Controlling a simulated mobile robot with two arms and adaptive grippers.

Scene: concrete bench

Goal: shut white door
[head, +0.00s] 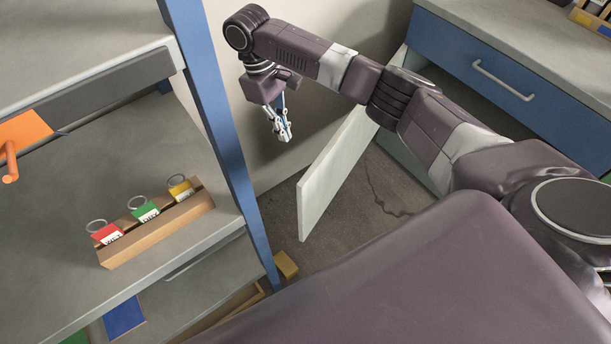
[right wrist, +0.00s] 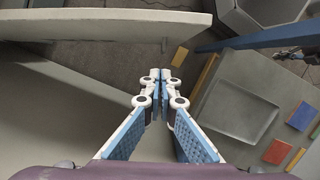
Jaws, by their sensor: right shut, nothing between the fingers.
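The white door (head: 335,165) stands open below the blue drawer cabinet (head: 500,75), its free edge swung out over the floor. In the right wrist view the door (right wrist: 110,22) runs along the top left as a pale slab. My right gripper (head: 286,137) is shut and empty, pointing down to the left of the door and apart from it. In the right wrist view its fingertips (right wrist: 161,76) meet just below the door's edge. My arm hides part of the cabinet and the door's upper far end. My left gripper is not in view.
A shelf with a blue post (head: 222,130) stands at left, close to my right gripper. It holds a wooden rack (head: 160,225) with several coloured tags. A dark cable (head: 378,192) lies on the floor behind the door. A pale wall is behind the gripper.

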